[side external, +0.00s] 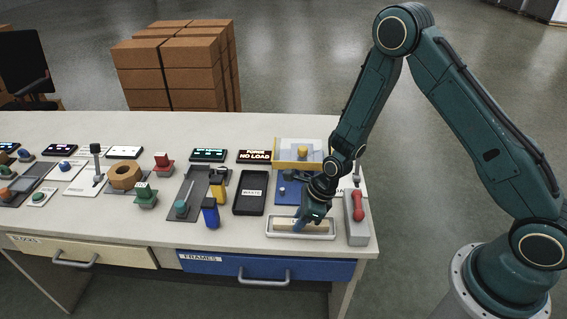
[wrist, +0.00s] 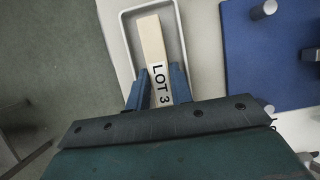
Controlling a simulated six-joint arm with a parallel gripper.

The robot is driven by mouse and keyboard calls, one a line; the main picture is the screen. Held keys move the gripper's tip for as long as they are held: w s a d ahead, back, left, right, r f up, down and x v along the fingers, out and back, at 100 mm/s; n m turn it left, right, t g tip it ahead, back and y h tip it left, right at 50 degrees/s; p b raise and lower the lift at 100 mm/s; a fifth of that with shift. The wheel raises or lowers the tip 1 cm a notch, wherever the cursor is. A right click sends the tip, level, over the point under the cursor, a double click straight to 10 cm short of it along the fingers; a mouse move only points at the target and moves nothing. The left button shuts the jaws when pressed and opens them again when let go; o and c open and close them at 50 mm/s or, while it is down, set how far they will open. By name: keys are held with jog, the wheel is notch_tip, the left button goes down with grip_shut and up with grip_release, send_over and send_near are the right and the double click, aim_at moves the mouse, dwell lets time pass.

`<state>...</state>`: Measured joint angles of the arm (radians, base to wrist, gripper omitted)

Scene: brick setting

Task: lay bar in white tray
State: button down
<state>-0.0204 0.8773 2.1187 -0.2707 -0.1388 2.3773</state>
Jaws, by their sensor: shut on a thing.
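A pale wooden bar (wrist: 154,43) labelled "LOT 3" lies lengthwise within the outline of the white tray (wrist: 123,16) in the wrist view. In the side external view the bar (side external: 285,223) shows low inside the white tray (side external: 330,236) at the table's front right. My gripper (wrist: 159,86) is shut on the bar, one blue finger on each side of the label. In the side external view my gripper (side external: 301,224) reaches down over the tray. I cannot tell whether the bar touches the tray floor. The bar's near end is hidden by my gripper.
A grey block with a red handle (side external: 357,206) stands right of the tray. A blue plate (side external: 287,191) with a yellow-framed fixture (side external: 297,153) lies behind it. A black tray (side external: 250,193) and a blue-yellow upright piece (side external: 211,213) stand to the left. The table's front edge is close.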

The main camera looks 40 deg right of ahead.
jog(key=shift+f, duration=0.15)
jog(key=c, duration=1.5)
grip_release()
jog(key=shift+v, duration=6.15)
